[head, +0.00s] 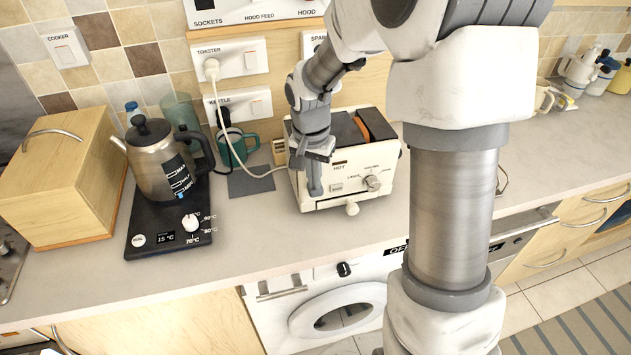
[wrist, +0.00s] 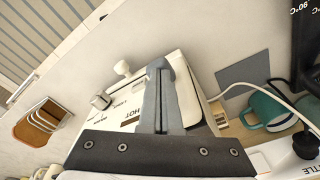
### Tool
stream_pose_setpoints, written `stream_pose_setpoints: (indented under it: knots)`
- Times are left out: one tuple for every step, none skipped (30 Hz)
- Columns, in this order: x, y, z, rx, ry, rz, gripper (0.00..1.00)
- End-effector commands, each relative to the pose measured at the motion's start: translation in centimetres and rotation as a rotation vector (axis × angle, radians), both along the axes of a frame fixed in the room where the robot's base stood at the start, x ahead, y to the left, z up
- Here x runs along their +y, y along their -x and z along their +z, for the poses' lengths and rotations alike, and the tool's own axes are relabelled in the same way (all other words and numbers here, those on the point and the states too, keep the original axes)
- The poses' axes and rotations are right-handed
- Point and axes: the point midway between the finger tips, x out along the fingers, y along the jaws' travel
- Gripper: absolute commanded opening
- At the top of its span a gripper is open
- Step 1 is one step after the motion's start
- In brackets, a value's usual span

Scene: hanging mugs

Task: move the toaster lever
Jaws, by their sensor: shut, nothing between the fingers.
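The toaster (head: 338,166) is a cream box on the counter with dark top slots and front markings; it also shows in the wrist view (wrist: 190,95). A white knob, which looks like the lever (head: 352,209), sticks out low on its front; it also shows in the wrist view (wrist: 122,68). A round dial (head: 373,183) sits above it to the right. My gripper (head: 315,190) is shut and empty, pointing down at the toaster's front left. Its fingertips (wrist: 160,65) are left of the knob in the head view. I cannot tell whether they touch the toaster.
A kettle (head: 160,165) on a black base, a wooden bread box (head: 50,185) and a teal mug (head: 238,146) stand left of the toaster. A white cord (head: 218,100) runs from the wall socket to the toaster.

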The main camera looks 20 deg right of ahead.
Motion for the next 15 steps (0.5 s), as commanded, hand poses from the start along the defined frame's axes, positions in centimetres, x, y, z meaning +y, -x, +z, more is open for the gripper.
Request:
stream_pose_setpoints:
  knots:
    - [0.0, 0.1, -1.3, 0.002, 0.000, 0.001, 0.00]
    - [0.0, 0.0, -1.2, 0.001, -0.001, 0.001, 0.00]
    - [0.0, 0.0, -0.7, 0.001, -0.001, 0.000, 0.00]
    - [0.0, 0.0, -0.7, 0.001, -0.001, 0.000, 0.00]
    - [0.0, 0.0, -0.7, 0.001, -0.001, 0.000, 0.00]
    - [0.0, 0.0, -0.7, 0.001, -0.001, 0.000, 0.00]
    - [0.0, 0.1, -0.6, 0.001, -0.001, 0.000, 0.00]
    - [0.1, 0.1, -0.6, 0.001, -0.001, 0.001, 0.00]
    - [0.3, 0.3, -0.5, 0.000, 0.000, 0.001, 0.00]
    - [0.5, 0.5, -0.4, 0.000, -0.001, 0.002, 0.00]
    - [0.7, 0.8, -0.3, -0.001, 0.000, 0.003, 0.00]
    - [1.0, 1.3, -0.1, 0.000, 0.000, 0.004, 0.00]
    - [1.2, 1.6, 0.0, -0.001, 0.000, 0.003, 0.00]
    - [1.5, 1.9, 0.2, -0.001, 0.000, 0.003, 0.00]
    - [1.7, 2.2, 0.3, 0.000, 0.000, 0.002, 0.00]
